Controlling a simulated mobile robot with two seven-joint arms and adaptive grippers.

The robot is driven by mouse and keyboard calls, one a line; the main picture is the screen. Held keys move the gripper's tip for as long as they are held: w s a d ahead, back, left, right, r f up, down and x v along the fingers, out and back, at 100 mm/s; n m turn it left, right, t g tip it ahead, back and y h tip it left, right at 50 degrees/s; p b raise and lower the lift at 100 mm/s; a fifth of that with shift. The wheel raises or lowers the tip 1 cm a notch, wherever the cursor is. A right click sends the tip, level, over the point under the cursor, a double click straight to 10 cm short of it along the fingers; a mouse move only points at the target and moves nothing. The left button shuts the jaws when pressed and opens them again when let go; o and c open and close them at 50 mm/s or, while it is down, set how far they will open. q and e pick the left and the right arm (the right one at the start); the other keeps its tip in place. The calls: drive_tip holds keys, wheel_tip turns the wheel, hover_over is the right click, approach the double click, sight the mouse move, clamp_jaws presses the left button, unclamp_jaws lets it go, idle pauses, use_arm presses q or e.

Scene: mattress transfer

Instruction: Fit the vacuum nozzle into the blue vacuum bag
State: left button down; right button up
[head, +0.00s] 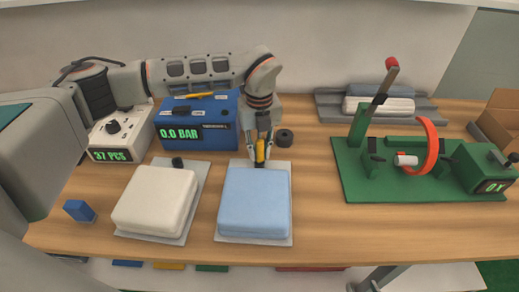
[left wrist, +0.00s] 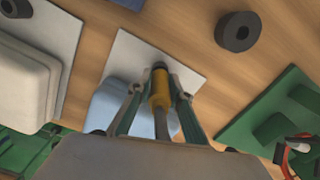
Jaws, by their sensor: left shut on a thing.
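The blue vacuum bag (head: 254,205) lies flat on the table, a blue block on a pale sheet; it also shows in the left wrist view (left wrist: 108,108). My left gripper (head: 262,150) is at the bag's far edge, pointing down, shut on the yellow vacuum nozzle (head: 260,151). In the left wrist view the nozzle (left wrist: 161,92) sits between the fingers, its dark tip over the bag's pale sheet. The gripper and nozzle hide the bag's opening, so I cannot tell whether the tip is inside it. My right gripper is not in view.
A white bag (head: 155,200) with a black valve lies to the left. The blue pump box (head: 200,135) reading 0.0 BAR stands behind. A black ring (head: 285,137) lies just right of the gripper. A green fixture (head: 420,185) stands further right, with bare table between.

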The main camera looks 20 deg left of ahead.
use_arm(q)
drive_tip(key=shift+f, duration=0.3)
drive_tip(key=c, duration=1.8)
unclamp_jaws()
drive_tip(key=shift+o, duration=0.2)
wheel_tip(320, 180, up, 12)
